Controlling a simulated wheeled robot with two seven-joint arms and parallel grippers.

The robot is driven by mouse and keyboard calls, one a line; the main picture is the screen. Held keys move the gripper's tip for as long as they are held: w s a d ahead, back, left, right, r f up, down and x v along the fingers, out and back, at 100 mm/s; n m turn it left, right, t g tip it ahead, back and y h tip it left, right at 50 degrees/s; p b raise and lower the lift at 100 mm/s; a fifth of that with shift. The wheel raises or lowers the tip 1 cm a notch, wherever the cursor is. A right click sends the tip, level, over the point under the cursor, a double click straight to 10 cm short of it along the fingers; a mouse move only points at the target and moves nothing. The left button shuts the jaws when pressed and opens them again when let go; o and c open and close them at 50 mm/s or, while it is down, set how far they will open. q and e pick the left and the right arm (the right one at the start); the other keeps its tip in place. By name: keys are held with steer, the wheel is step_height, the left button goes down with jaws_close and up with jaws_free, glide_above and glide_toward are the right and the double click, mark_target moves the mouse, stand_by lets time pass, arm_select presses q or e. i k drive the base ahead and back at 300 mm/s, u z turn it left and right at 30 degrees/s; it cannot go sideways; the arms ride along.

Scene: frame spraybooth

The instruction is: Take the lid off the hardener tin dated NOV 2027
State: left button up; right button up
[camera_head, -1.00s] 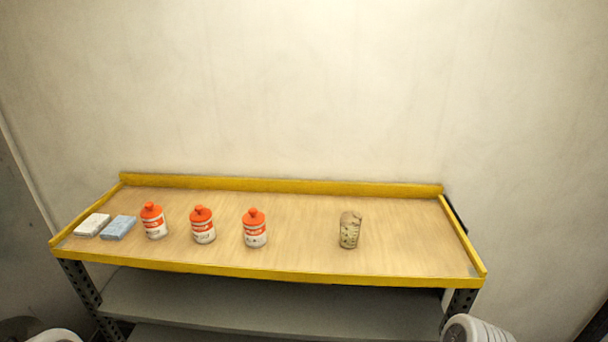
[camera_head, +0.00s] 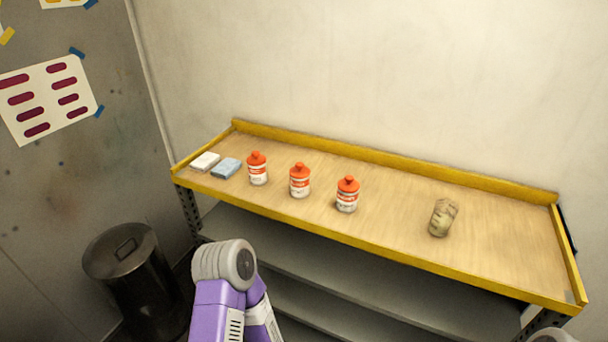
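Three white tins with orange labels and orange knobbed lids stand upright in a row on the wooden shelf top: a left tin (camera_head: 257,168), a middle tin (camera_head: 299,181) and a right tin (camera_head: 347,194). All three have their lids on. Their printed dates are too small to read, so I cannot tell which is dated NOV 2027. A purple and grey link of my arm shows at the bottom centre, below the shelf's front edge. Neither gripper is in view.
The wooden top (camera_head: 500,240) has a raised yellow rim. A white block (camera_head: 205,161) and a blue block (camera_head: 227,168) lie at its left end. A stained cup (camera_head: 442,217) stands right of the tins. A dark lidded bin (camera_head: 140,280) stands on the floor at left.

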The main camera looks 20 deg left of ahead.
mark_target(299, 171)
steer(key=k, duration=0.5)
steer(key=u, duration=1.3)
steer(key=i, duration=1.2)
steer(key=z, duration=0.25)
